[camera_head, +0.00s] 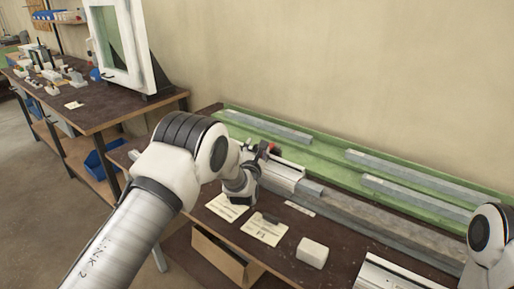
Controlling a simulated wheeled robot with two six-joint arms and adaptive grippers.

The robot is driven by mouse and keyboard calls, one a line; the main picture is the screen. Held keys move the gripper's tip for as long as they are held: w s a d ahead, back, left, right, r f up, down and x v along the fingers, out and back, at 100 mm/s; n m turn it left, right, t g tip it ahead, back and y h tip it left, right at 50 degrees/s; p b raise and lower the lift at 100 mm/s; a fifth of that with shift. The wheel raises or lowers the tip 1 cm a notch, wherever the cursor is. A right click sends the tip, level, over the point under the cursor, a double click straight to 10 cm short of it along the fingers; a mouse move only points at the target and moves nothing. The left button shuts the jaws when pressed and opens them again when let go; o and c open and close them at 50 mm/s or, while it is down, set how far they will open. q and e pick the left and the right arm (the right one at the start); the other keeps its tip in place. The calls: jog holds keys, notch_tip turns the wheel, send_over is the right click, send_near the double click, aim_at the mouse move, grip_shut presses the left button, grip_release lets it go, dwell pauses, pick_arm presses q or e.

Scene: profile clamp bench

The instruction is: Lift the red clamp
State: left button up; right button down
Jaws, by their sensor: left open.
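A small red part (271,148), which looks like the red clamp, shows at the left end of the grey metal profile (285,174) on the bench. Most of it is hidden behind my left gripper. My left gripper (263,156) is open and right at the red part. I cannot tell whether its fingers touch the part or are around it. My right arm shows only at the right edge, and its gripper is out of view.
A green tray (330,148) with several grey bars runs along the wall. Paper cards (264,230) and a white block (312,252) lie on the bench front. A cardboard box (222,258) is below. A side table (120,112) with a white window frame stands left.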

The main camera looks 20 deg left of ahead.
pick_arm(q)
jog(key=shift+w, duration=0.25)
jog(key=shift+s, duration=0.1)
grip_shut()
jog(key=shift+r, duration=0.1)
jog(key=shift+r, duration=0.1)
